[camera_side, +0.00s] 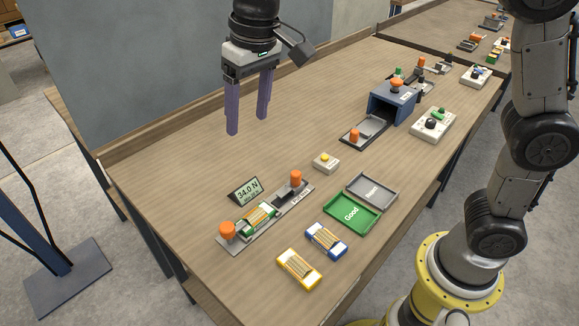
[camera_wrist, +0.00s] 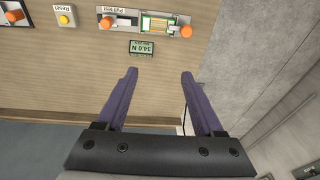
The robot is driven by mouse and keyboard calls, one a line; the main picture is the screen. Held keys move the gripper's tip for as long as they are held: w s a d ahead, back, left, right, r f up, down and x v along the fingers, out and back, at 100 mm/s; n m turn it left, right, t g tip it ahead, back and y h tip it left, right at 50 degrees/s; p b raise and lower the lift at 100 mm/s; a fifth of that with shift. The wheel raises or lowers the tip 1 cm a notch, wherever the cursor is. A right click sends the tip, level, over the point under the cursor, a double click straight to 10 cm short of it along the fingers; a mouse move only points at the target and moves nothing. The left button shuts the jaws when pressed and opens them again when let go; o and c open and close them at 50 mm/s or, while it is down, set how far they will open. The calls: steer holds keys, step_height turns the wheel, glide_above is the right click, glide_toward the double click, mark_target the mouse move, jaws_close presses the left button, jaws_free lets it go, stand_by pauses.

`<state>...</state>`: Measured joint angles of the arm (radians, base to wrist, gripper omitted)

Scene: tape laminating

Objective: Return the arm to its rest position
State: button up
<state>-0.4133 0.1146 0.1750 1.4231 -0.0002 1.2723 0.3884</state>
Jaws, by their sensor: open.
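My gripper (camera_side: 248,115) hangs above the back left part of the wooden table (camera_side: 190,150). Its two purple fingers point down, stand apart, and hold nothing. The pull tester (camera_side: 275,207) lies in front of my gripper, with an orange knob near each end. A green and white piece with yellow strips (camera_side: 257,218) sits in its left part. The display (camera_side: 246,191) behind it reads 34.0 N. The tester (camera_wrist: 146,22) also shows in the wrist view.
A blue machine (camera_side: 393,103) and a white control box (camera_side: 433,124) stand at the right. A yellow-button box (camera_side: 326,162), a green Good tray (camera_side: 352,213), a grey tray (camera_side: 371,190), a blue holder (camera_side: 326,240) and a yellow holder (camera_side: 298,268) lie nearer. A grey panel rises behind.

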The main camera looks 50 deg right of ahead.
steer(key=s+d+r+m+t, duration=0.1)
steer(key=s+d+r, duration=0.1)
steer(key=s+d, duration=0.4)
steer(key=s+d+r+m+t, duration=0.1)
steer(key=s+d+r+t, duration=0.15)
steer(key=s+d, duration=0.35)
steer(key=s+d+f+n, duration=0.1)
steer(key=s+d+f, duration=0.4)
steer(key=s+f, duration=0.4)
steer(key=shift+s+f+n+h, duration=0.25)
steer(key=shift+s+n+h, duration=0.15)
steer(key=shift+s, duration=0.45)
steer(key=shift+d+t, duration=0.1)
steer(key=shift+t, duration=0.15)
